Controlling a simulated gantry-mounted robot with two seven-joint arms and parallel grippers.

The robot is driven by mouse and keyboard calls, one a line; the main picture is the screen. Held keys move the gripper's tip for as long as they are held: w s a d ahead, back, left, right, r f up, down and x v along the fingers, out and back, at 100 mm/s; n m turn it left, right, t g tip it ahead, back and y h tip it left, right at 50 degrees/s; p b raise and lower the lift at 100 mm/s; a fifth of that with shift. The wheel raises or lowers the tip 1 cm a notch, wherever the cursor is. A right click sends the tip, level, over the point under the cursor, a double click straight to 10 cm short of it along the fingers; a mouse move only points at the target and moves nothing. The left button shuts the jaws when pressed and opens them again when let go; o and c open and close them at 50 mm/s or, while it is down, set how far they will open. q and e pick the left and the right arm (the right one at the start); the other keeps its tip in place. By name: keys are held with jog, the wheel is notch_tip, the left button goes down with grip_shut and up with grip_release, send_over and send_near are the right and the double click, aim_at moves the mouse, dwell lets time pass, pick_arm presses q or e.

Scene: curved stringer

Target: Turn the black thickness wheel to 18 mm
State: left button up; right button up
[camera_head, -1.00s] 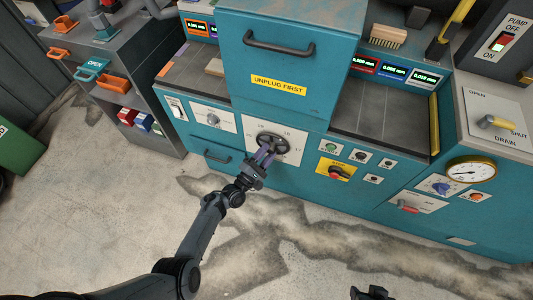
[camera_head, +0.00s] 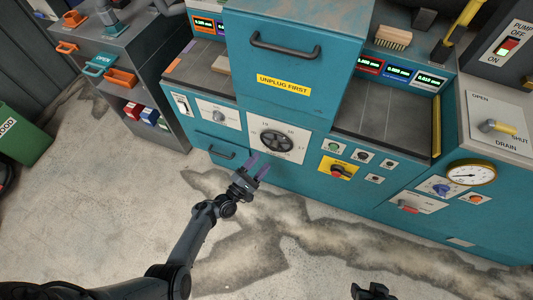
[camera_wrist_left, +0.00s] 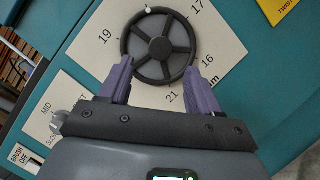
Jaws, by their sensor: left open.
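The black thickness wheel (camera_head: 277,142) is a spoked handwheel on a white dial plate (camera_head: 296,152) on the teal machine's front. In the left wrist view the wheel (camera_wrist_left: 160,46) has a small white mark at the top of its rim, between 19 and 17 on the plate (camera_wrist_left: 98,55); any number beyond the mark is out of frame. My left gripper (camera_head: 259,167) is open and empty, apart from the wheel, below and left of it. Its purple fingers (camera_wrist_left: 160,68) also show in the left wrist view. My right gripper (camera_head: 372,292) shows only partly at the bottom edge, its jaws unclear.
Left of the wheel are a small grey knob (camera_head: 218,116) and a drawer handle (camera_head: 222,152). To the right are several buttons and a red stop knob on a yellow plate (camera_head: 340,170). A teal hood (camera_head: 290,60) overhangs above. The floor in front is clear.

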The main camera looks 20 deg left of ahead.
pick_arm(q)
jog(key=shift+p+v, duration=0.3)
jog(key=shift+v, duration=1.9)
